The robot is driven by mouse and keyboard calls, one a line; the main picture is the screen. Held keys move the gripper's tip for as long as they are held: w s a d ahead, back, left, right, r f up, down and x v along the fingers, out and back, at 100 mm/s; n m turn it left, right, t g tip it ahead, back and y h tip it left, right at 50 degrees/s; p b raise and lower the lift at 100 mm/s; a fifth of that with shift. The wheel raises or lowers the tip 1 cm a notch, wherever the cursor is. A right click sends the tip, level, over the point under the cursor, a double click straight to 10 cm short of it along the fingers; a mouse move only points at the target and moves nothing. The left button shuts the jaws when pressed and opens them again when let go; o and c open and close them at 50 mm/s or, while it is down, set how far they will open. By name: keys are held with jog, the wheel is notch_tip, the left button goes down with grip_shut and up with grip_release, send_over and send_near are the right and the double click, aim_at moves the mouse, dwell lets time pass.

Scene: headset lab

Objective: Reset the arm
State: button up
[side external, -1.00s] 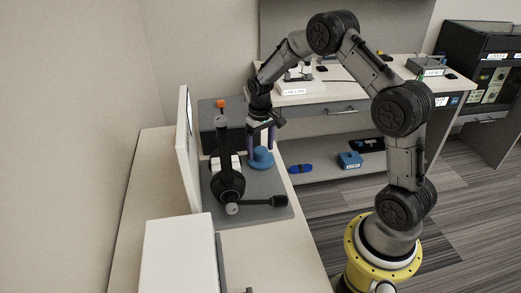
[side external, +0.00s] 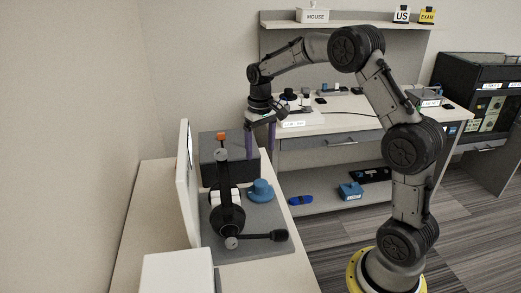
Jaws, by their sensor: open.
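My gripper (side external: 261,142) is in the side external view, above the desk near the dark grey box. Its two purple fingers point down and stand apart, with nothing seen between them. A blue round object with a knob (side external: 261,191) sits on the grey mat below the gripper, clear of the fingers. My arm arches from the yellow base at the lower right up and over to the left.
A black headset (side external: 228,215) stands on the grey mat (side external: 265,245), beside a white upright panel (side external: 186,185). A dark grey box (side external: 209,158) with an orange piece (side external: 221,135) is behind. A white box (side external: 178,273) is in front. A bench (side external: 330,120) with shelves stands behind the arm.

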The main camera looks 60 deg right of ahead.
dwell(0.3)
jog(key=s+a+r+n+t, duration=0.1)
jog(key=s+a+r+t, duration=0.1)
jog(key=s+a+r, duration=0.45)
jog(key=s+a+r+n+t, duration=0.1)
jog(key=s+a+r+t, duration=0.15)
jog(key=r, duration=0.65)
jog(key=s+a+r+n, duration=0.1)
jog(key=s+a, duration=0.4)
jog(key=s, duration=0.5)
jog(key=s+f+t, duration=0.1)
jog(key=s+f, duration=0.5)
jog(key=s, duration=0.1)
jog(key=shift+s+a+n, duration=0.3)
jog(key=shift+s+a, duration=0.1)
jog(key=shift+a, duration=0.05)
